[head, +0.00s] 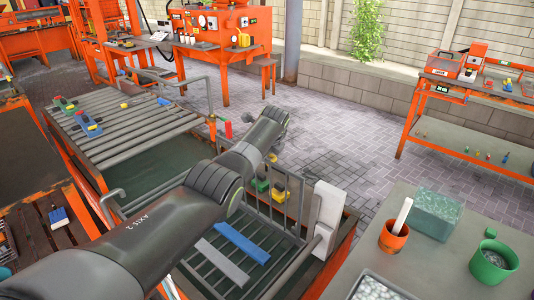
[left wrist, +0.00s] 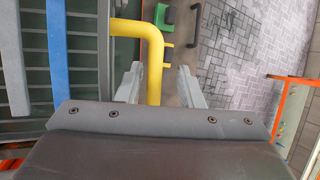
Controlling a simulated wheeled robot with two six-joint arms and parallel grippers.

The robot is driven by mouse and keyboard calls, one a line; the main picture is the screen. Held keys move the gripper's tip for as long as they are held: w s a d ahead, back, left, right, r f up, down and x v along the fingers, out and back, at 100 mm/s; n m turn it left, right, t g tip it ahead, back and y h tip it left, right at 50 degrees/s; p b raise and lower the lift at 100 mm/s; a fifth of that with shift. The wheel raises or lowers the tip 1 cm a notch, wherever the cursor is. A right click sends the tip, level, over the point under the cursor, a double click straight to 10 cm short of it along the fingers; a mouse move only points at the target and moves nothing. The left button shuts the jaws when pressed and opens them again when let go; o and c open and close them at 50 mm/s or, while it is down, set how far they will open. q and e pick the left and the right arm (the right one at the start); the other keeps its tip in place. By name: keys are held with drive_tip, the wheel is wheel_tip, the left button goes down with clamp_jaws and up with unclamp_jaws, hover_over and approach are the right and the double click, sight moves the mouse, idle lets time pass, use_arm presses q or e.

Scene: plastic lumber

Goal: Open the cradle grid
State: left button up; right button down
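The cradle grid (head: 283,212) is a grey barred frame in the lower middle of the head view, standing up at the far side of a slatted cradle (head: 205,283). A blue plank (head: 242,243) and a grey plank (head: 222,262) lie on the slats. In the left wrist view, a bent yellow bar (left wrist: 153,65) passes between the fingers of my left gripper (left wrist: 160,85). The fingers are apart, with a clear gap on the right side of the bar. In the head view my left arm hides this gripper. My right gripper is not in view.
A roller table (head: 130,125) with small colored parts stands at left. A grey worktop (head: 460,275) with an orange pot (head: 393,238), a green pot (head: 492,263) and a green block (head: 434,213) is at right. Paved floor (head: 340,150) beyond is open.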

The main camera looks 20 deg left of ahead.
use_arm(q)
drive_tip(key=shift+s+d+r+p, duration=0.1)
drive_tip(key=shift+s+r+p, duration=0.1)
drive_tip(key=shift+r, duration=0.15)
drive_tip(key=shift+s+d+r+p, duration=0.1)
drive_tip(key=shift+r+p, duration=0.1)
drive_tip(key=shift+r, duration=0.1)
drive_tip(key=v, duration=1.6)
drive_tip(key=shift+b, duration=0.45)
drive_tip(key=shift+a+f, duration=0.1)
